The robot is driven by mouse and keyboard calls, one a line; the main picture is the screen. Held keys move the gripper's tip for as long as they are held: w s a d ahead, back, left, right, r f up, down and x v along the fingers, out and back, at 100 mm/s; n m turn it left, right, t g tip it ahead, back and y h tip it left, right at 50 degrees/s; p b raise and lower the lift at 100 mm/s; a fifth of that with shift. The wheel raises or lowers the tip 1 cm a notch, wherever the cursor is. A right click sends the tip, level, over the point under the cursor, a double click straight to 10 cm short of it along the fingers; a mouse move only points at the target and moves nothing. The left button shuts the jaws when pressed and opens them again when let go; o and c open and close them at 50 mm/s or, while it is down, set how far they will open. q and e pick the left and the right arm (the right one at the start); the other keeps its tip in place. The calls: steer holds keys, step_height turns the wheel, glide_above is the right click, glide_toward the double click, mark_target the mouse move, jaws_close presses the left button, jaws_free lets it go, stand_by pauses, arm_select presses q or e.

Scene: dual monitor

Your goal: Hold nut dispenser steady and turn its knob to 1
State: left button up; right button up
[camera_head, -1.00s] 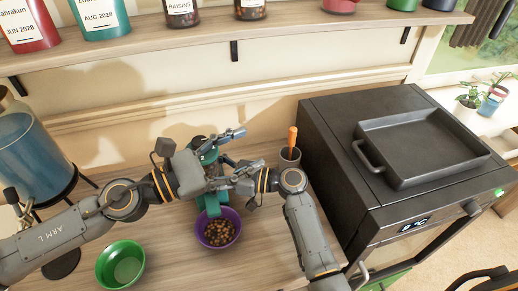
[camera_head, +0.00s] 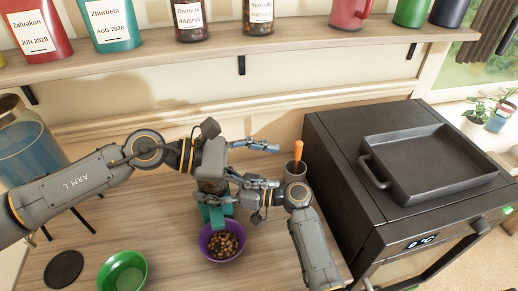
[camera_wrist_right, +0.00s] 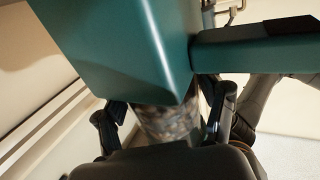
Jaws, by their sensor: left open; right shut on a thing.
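The nut dispenser stands on the counter; its teal lower part (camera_head: 214,216) and the nut-filled container show in the head view, while its top is hidden behind my left wrist. My right gripper (camera_head: 238,183) is shut on it from the right. In the right wrist view, the right gripper's fingers (camera_wrist_right: 166,118) lie on both sides of the clear section with nuts (camera_wrist_right: 170,127), beside the teal body (camera_wrist_right: 135,45). My left gripper (camera_head: 252,146) is open above and behind the dispenser, its fingers pointing right. The knob and its number are hidden.
A purple bowl (camera_head: 205,250) with nuts sits below the dispenser. A green bowl (camera_head: 123,273) is at the front left. A grey cup (camera_head: 295,172) with an orange-handled tool stands right, beside a black oven (camera_head: 335,150). A shelf (camera_head: 290,38) with jars runs above.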

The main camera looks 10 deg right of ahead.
steer(key=o, duration=1.9)
